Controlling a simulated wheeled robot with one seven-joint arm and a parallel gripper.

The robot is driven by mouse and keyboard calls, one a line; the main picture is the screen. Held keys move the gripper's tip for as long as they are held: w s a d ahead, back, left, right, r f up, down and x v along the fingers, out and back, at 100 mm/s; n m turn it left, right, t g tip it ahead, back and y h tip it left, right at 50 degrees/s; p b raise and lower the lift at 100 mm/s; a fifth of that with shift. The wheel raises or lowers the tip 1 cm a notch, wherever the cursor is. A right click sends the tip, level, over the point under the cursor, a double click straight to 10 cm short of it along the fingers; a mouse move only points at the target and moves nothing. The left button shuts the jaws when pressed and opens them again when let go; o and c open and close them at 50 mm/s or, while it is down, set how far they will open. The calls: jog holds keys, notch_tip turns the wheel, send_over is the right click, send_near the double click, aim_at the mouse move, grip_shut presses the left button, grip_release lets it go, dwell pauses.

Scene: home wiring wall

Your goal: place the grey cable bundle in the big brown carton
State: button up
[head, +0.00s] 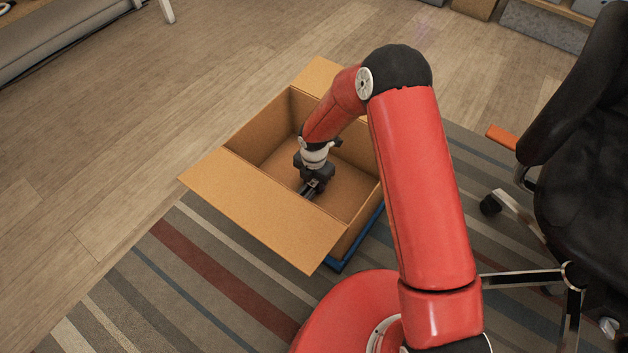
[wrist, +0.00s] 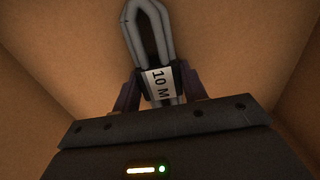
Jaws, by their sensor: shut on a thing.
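The big brown carton (head: 258,197) stands open on the striped rug, with its flaps folded out. My gripper (head: 309,188) reaches down inside the carton, between its walls. In the wrist view my gripper (wrist: 160,88) is shut on the grey cable bundle (wrist: 136,12), at its white "10 M" label. The bundle is a looped grey cable that sticks out beyond the fingers. Carton cardboard (wrist: 60,60) fills the background around it. In the head view the bundle is mostly hidden by my gripper and the near wall. I cannot tell whether it touches the carton floor.
A blue edge (head: 355,243) shows under the carton's right side. A black office chair (head: 590,150) stands at the right. An orange item (head: 502,137) is beside it. A grey sofa-like piece (head: 60,35) is at the upper left. The wooden floor left of the carton is clear.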

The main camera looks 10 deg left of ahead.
jog(key=o, duration=0.7)
jog(key=shift+f, duration=0.2)
jog(key=shift+c, duration=0.2)
jog(key=o, duration=0.4)
jog(key=shift+r, duration=0.1)
jog(key=shift+o, duration=0.2)
